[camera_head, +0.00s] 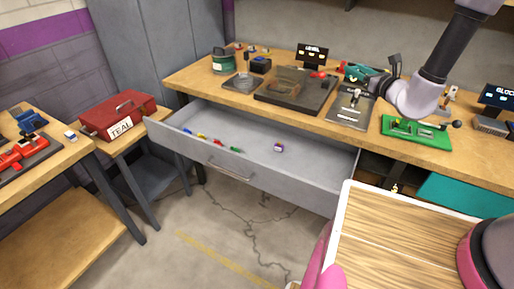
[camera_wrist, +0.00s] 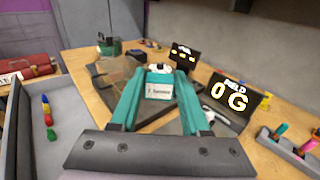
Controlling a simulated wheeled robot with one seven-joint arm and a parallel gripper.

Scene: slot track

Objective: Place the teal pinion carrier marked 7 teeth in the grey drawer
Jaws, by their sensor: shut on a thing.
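The teal pinion carrier (camera_wrist: 159,91) shows between my fingers in the wrist view, with a small white label on which a 7 seems to lead the text. My gripper (camera_wrist: 158,78) is shut on it and holds it above the bench top. In the head view my gripper (camera_head: 366,74) is over the back of the bench, behind and to the right of the drawer, with teal at its tip. The grey drawer (camera_head: 210,166) is pulled open below the bench front. It holds several small coloured pieces and a purple one. The drawer also shows at the wrist view's left (camera_wrist: 20,125).
A dark tray (camera_head: 290,97), a grey plate (camera_head: 350,108) and a green board (camera_head: 415,132) stand on the bench. A red box (camera_head: 117,112) marked TEAL sits at the left. Display signs (camera_head: 312,54) stand at the back. The drawer's right part is clear.

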